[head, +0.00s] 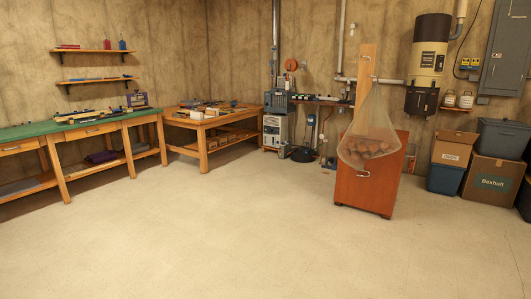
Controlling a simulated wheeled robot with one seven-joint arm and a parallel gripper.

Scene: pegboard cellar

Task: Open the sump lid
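I cannot make out a sump lid for certain in the head view. A dark, low, round thing (303,154) lies on the floor by the back wall, with a blue-grey upright piece rising beside it. It is too small to tell whether it is the lid or whether it is open. My gripper is not in view.
A reddish wooden cabinet (368,190) with a metal handle stands right of centre, a net bag (370,142) of brown round things in front of its upright board. Boxes (492,184) stand right; a green-topped bench (75,130) and a wooden table (205,121) left. The floor's middle is clear.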

